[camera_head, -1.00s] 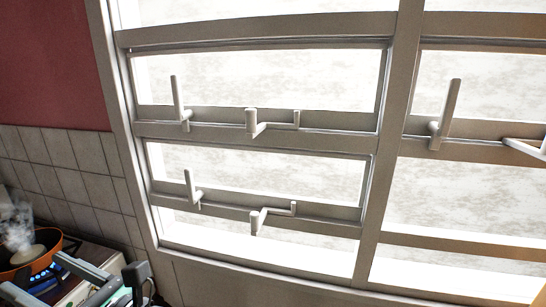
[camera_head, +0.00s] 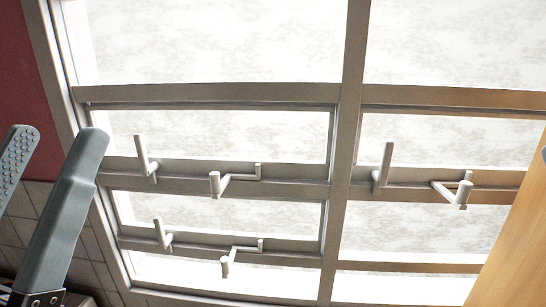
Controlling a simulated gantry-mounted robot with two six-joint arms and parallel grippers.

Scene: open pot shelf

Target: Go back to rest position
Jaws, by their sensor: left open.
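My left gripper (camera_head: 55,150) is at the left edge of the head view, in front of the window frame and the red wall. Its two grey fingers point up and stand apart, with nothing between them. One finger has a studded pad. No pot shows in the view now.
A large window with grey frame bars (camera_head: 215,96) fills most of the view. White L-shaped handles (camera_head: 232,183) stick out from its lower bars. A wooden panel (camera_head: 520,245) stands at the lower right. Tiles (camera_head: 22,225) cover the lower left wall.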

